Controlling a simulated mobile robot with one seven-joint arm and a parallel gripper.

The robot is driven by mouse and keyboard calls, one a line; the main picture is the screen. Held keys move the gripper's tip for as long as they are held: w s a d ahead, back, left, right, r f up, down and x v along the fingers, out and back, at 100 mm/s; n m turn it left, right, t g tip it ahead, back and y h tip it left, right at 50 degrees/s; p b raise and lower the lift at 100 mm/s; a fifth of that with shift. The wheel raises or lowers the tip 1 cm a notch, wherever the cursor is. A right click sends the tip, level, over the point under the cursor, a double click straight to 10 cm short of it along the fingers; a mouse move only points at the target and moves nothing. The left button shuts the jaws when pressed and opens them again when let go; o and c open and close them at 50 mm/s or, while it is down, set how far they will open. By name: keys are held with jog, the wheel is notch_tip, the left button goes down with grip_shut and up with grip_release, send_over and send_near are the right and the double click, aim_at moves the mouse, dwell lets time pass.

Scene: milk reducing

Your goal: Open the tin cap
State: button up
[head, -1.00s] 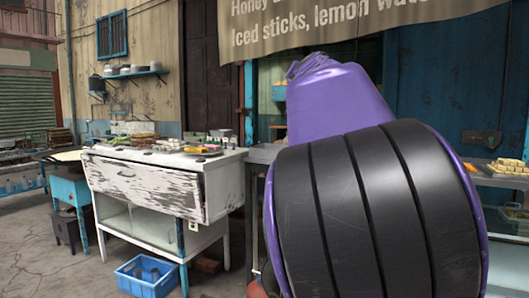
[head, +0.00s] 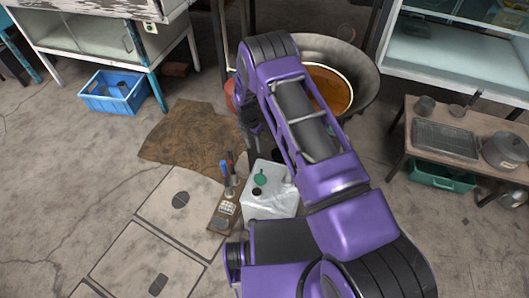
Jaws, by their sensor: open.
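A white, box-shaped tin (head: 272,203) stands on the floor near the middle of the head view, beside my arm. A round green cap (head: 261,181) and a small dark round piece (head: 256,191) show on its top. I cannot tell whether the cap is fixed or loose. My gripper (head: 250,148) hangs at the end of my downturned forearm, just beyond the tin and apart from it in the picture. It is small, dark and partly hidden by my arm; it is open, with nothing seen in it.
A wide metal pan (head: 362,82) with orange-brown contents stands behind my arm. A small board (head: 223,214) with bottles or tools is left of the tin. A brown cloth (head: 185,135) lies on the floor. A low table (head: 405,145) with pots stands right.

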aim_at(261, 176)
jog(key=shift+n, duration=0.3)
jog(key=f, duration=0.4)
jog(key=d+f+b, duration=0.1)
jog(key=f, duration=0.4)
jog(key=s+d+f+b, duration=0.1)
jog(key=f, duration=0.4)
jog(key=shift+s+d+f, duration=0.1)
jog(key=shift+d+f, duration=0.1)
jog(key=shift+f, duration=0.05)
grip_shut()
dwell(0.6)
